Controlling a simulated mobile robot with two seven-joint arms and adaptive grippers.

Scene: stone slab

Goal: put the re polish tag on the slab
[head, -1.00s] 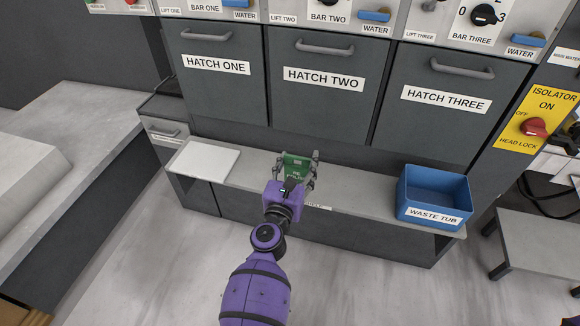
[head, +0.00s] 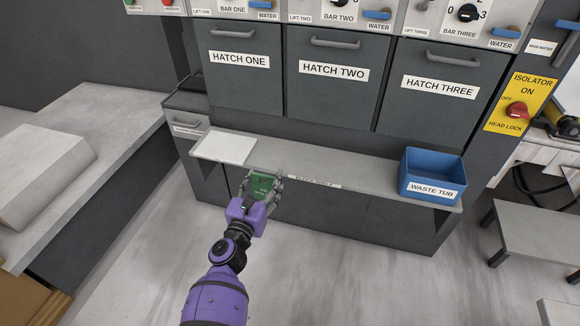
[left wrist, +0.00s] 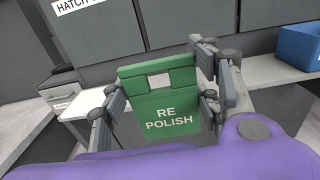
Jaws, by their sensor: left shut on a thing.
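The green re polish tag (left wrist: 165,105) is upright in the left wrist view, its white lettering facing the camera. My left gripper (head: 262,190) is shut on the tag (head: 261,184), with a finger at each side edge. It holds the tag in front of the shelf's front edge, right of the white pad. The stone slab (head: 38,165) is probably the pale thick block on the grey bench at the far left, well away from the tag. My right gripper does not show.
The grey block shelf (head: 350,172) carries a white flat pad (head: 224,148) and a blue waste tub (head: 432,175). Hatches with handles stand behind it. The grey bench (head: 100,108) has bare room around the block. Open floor lies between bench and shelf.

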